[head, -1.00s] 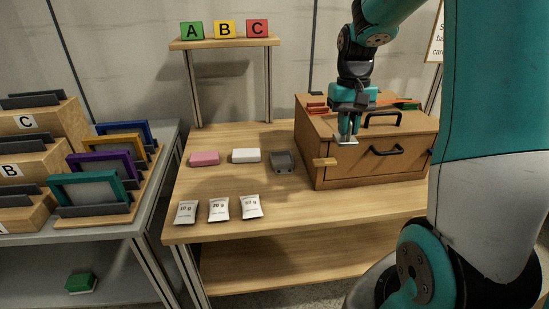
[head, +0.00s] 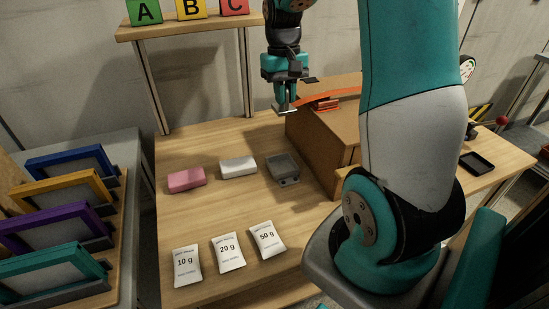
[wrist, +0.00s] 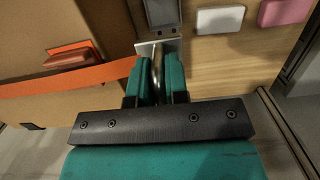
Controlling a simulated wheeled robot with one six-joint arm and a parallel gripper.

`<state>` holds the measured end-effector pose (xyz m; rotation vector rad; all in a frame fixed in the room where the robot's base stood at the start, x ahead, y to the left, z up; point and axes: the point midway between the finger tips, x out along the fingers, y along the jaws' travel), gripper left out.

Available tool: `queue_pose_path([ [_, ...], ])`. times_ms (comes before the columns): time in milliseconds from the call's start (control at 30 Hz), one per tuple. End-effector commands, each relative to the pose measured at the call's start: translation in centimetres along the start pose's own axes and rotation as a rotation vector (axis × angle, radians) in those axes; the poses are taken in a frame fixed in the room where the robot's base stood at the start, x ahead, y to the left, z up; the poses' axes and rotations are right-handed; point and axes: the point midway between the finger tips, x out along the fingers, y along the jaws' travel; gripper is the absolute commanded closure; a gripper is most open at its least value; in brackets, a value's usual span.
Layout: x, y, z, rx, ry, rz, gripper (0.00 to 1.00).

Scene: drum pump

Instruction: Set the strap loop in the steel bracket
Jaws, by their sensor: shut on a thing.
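My gripper (head: 285,102) is over the far left corner of the wooden box (head: 325,140). In the wrist view, its teal fingers (wrist: 156,80) are shut around a shiny metal strap loop (wrist: 157,68) with a flat plate at its end. The plate also shows below the fingers in the head view (head: 286,109). An orange strap (wrist: 70,83) runs from the fingers leftward across the box; it shows along the box top in the head view (head: 345,93). I cannot pick out the steel bracket in either view.
A red-orange block (head: 326,104) sits on the box. A grey tray (head: 283,168), white block (head: 238,167), pink block (head: 187,180) and labelled packets (head: 228,253) lie on the table. Picture frames (head: 65,225) stand at left; a lettered shelf (head: 190,27) rises behind.

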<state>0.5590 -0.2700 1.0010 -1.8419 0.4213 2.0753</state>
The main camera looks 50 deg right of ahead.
Motion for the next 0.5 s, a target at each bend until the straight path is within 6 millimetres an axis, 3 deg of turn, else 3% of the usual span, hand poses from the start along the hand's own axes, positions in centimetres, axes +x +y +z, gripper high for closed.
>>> queue_pose_path([
  [300, 9.0, -0.2, -0.9, -0.003, -0.009, 0.0, 1.0],
  [500, 13.4, -0.1, -1.5, -0.001, -0.005, 0.0, 1.0],
])
